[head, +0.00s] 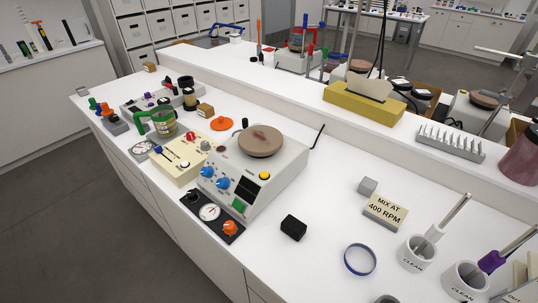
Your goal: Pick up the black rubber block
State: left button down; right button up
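A small black block (294,227) lies on the white bench top, right of the grey stirrer machine and near the bench's front edge. Nothing touches it, and all of it is in plain sight. Neither of my grippers shows in the head view.
The grey machine (252,170) with a brown round plate stands left of the block. A blue ring (360,259), a grey cube (367,187), a "MIX AT 400 RPM" sign (385,211) and a white "CLEAN" cup (417,254) stand to the right. The bench around the block is clear.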

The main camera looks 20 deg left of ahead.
aim_at(294, 228)
jog(key=j+z, duration=0.25)
jog(key=j, duration=0.15)
jog(key=k+j+z, duration=0.25)
jog(key=j, duration=0.15)
jog(key=j+z, duration=0.25)
jog(key=j, duration=0.2)
